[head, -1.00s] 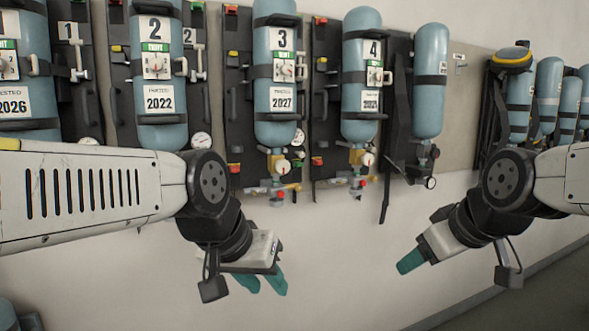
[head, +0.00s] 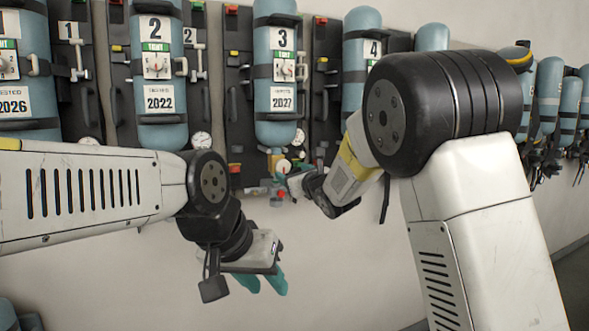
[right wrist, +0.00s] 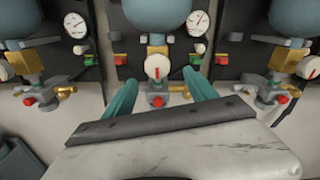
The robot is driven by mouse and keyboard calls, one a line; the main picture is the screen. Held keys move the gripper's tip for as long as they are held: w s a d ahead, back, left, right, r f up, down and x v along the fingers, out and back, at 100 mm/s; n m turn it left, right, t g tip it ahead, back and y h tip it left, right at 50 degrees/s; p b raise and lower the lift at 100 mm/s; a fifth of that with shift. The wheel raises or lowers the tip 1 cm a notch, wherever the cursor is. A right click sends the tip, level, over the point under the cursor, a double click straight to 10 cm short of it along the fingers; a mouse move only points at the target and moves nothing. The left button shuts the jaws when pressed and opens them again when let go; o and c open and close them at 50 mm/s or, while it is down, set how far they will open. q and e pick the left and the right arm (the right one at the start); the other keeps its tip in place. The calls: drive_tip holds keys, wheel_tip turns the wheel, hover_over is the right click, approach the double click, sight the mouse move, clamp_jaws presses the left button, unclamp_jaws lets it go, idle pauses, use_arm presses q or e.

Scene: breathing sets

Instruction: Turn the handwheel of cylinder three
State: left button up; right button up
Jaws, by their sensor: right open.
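Cylinder three (head: 275,95) is a blue cylinder mounted valve-down under the label 3. Its handwheel (head: 283,166) is a small white round knob below it, partly crowded by my right gripper in the head view. The right wrist view shows the handwheel (right wrist: 158,66) with a red mark, facing me. My right gripper (right wrist: 163,80) is open, its teal fingers either side of the handwheel in the picture; I cannot see contact. In the head view my right arm hides much of this gripper. My left gripper (head: 267,288) is empty, fingers apart, below the rack.
Cylinder two (head: 158,100) and cylinder four (head: 358,60) flank cylinder three.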

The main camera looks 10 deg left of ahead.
sight(284, 168)
drive_tip(key=shift+n, duration=0.3)
drive_tip(key=x, duration=0.8)
drive_tip(key=shift+s+a, duration=0.15)
drive_tip(key=shift+a, duration=0.05)
drive_tip(key=c, duration=1.4)
